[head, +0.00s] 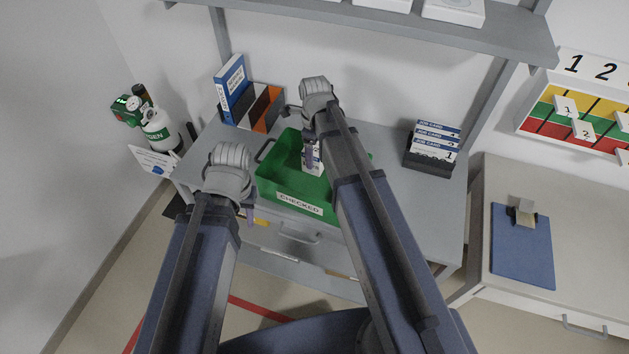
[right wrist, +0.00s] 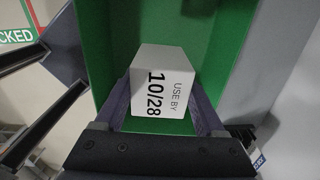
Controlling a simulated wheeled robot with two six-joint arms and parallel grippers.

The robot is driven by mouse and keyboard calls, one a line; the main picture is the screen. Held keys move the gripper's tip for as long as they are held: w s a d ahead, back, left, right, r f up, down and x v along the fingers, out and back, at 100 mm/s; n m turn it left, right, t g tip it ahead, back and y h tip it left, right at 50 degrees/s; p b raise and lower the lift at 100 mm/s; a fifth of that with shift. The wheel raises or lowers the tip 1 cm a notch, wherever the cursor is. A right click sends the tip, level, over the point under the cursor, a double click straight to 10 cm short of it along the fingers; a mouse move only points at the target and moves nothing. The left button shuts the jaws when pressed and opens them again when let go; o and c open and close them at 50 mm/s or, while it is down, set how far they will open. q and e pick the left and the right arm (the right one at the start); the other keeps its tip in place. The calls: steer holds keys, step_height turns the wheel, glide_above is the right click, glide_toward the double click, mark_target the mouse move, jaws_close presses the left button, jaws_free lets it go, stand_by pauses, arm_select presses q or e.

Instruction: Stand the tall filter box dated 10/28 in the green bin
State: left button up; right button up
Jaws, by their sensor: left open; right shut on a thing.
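The filter box (right wrist: 165,82) is white, and its face in the right wrist view reads USE BY 10/28. My right gripper (right wrist: 160,108) is shut on it, with one finger on each side. In the head view the box (head: 313,161) is upright, inside the outline of the green bin (head: 283,184), which is labelled CHECKED. I cannot tell whether its base touches the bin floor. My left gripper (head: 250,214) is open and empty, beside the bin's front left corner. My right arm hides part of the bin's right side.
A blue binder (head: 232,82) and an organiser with orange dividers (head: 262,108) stand behind the bin. A dark holder of job cards (head: 430,155) stands to the right on the grey table. A shelf (head: 400,28) hangs above. An oxygen cylinder (head: 160,130) is at left.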

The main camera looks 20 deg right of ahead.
step_height(320, 180, down, 10)
steer(key=b, duration=0.9)
steer(key=shift+r, duration=0.25)
steer(key=o, duration=1.5)
step_height(320, 180, up, 12)
steer(key=p, duration=1.2)
